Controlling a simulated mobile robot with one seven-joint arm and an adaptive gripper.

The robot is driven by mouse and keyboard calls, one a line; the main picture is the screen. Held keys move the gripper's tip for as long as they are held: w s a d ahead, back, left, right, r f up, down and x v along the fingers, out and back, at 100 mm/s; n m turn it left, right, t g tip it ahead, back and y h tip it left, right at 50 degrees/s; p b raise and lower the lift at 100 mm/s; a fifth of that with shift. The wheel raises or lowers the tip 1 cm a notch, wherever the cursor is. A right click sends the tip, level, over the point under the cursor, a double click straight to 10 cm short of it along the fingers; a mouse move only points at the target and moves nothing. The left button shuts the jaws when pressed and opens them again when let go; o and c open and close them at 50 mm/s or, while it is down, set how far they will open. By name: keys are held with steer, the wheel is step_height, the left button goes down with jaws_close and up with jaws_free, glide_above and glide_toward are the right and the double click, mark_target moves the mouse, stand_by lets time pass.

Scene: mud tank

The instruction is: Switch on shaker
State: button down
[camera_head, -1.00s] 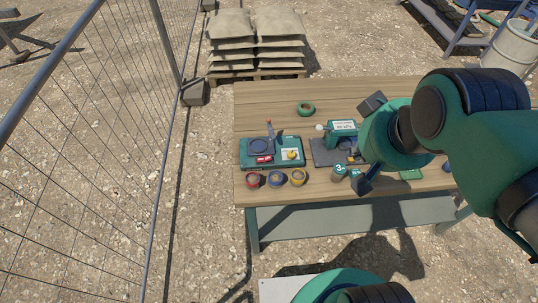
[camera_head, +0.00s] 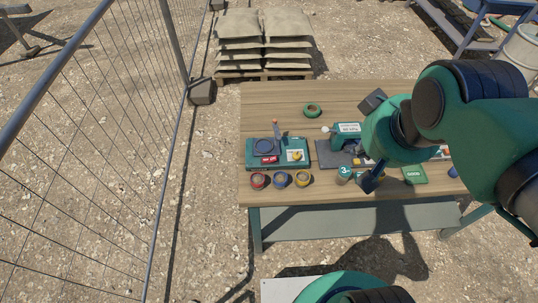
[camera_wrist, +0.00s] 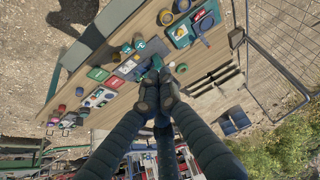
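A flat green unit (camera_head: 258,164) lies at the left of the wooden table. It has a round dark blue plate (camera_head: 266,145), a red display (camera_head: 269,160) and a yellow knob (camera_head: 296,155) on a white panel; I take it for the shaker, though no label confirms it. In the wrist view the red display (camera_wrist: 199,15) shows near the top. My gripper (camera_wrist: 158,84) is seen from above there, its dark fingertips close together with nothing visible between them. In the head view my arm covers most of the table's right half, and the gripper is to the right of the green unit.
Red, blue and yellow-rimmed jars (camera_head: 281,180) stand in front of the unit. A device with a kPa display (camera_head: 348,129), a green-lidded jar (camera_head: 344,174) and a green box (camera_head: 414,175) are to its right. A green ring (camera_head: 312,110) lies behind. A mesh fence (camera_head: 105,150) stands left.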

steer(key=w+a+n+g+p, duration=0.2)
steer(key=w+a+n+p, duration=0.1)
steer(key=w+n, duration=0.55)
steer(key=n+g+h+p, duration=0.3)
steer(key=n+p, duration=0.2)
steer(key=n, duration=1.2)
glide_above(272, 158)
steer(key=s, duration=0.3)
step_height(272, 158, down, 13)
steer(key=w+a+f+n+h+p, duration=0.2)
steer(key=a+f+n, duration=0.5)
steer(key=f, duration=0.5)
steer(key=shift+w+a+f+n, duration=0.2)
steer(key=shift+w+n, duration=0.15)
steer(key=shift+n, duration=0.9)
steer(key=x, duration=1.3)
steer(key=shift+s+d+f, duration=0.2)
steer(key=shift+d+f, duration=0.1)
